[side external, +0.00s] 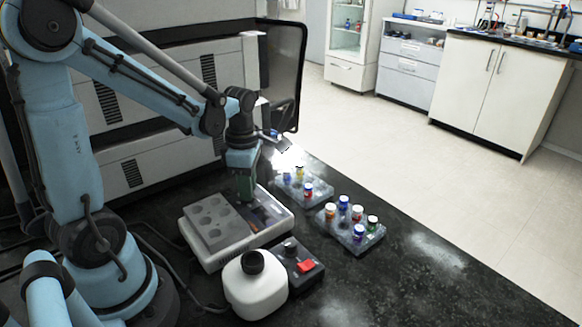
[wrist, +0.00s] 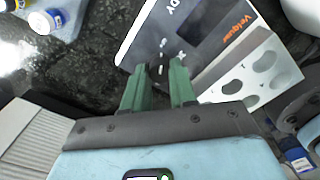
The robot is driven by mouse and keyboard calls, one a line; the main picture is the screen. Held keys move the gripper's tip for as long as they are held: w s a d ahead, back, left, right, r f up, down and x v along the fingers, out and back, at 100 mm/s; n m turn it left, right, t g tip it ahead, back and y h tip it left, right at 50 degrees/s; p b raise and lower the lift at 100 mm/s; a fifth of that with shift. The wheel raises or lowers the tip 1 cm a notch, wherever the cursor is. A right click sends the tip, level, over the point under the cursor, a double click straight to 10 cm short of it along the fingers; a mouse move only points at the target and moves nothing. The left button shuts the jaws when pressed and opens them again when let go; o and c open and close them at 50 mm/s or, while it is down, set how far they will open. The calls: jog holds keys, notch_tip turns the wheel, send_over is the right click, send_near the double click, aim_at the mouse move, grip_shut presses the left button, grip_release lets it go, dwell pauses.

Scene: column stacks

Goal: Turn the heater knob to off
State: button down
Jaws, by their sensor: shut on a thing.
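The heater (side external: 208,262) is a low white unit on the black bench, with a grey block of round holes (side external: 212,222) on its left part and a dark front panel (side external: 266,210). My gripper (side external: 244,198) points down over that panel. In the wrist view my green fingers (wrist: 161,65) are close together against the heater's dark panel (wrist: 185,25), a small gap between them, shut on the heater knob. The knob is mostly hidden by the fingers, so its setting cannot be read. The block with holes (wrist: 250,72) lies to their right.
Two clear racks of vials (side external: 318,196) (side external: 340,238) stand to the right. The front right of the bench is clear.

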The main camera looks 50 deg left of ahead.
jog(key=c, duration=0.9)
grip_release()
jog(key=shift+r, duration=0.1)
notch_tip(320, 180, up, 12)
jog(key=d+f+m+t, duration=0.2)
jog(key=d+m, duration=0.3)
jog(key=m, duration=0.8)
jog(key=s+d+f+m+t, duration=0.1)
jog(key=d+m+t, duration=0.4)
jog(key=m, duration=0.9)
jog(key=shift+f, duration=0.4)
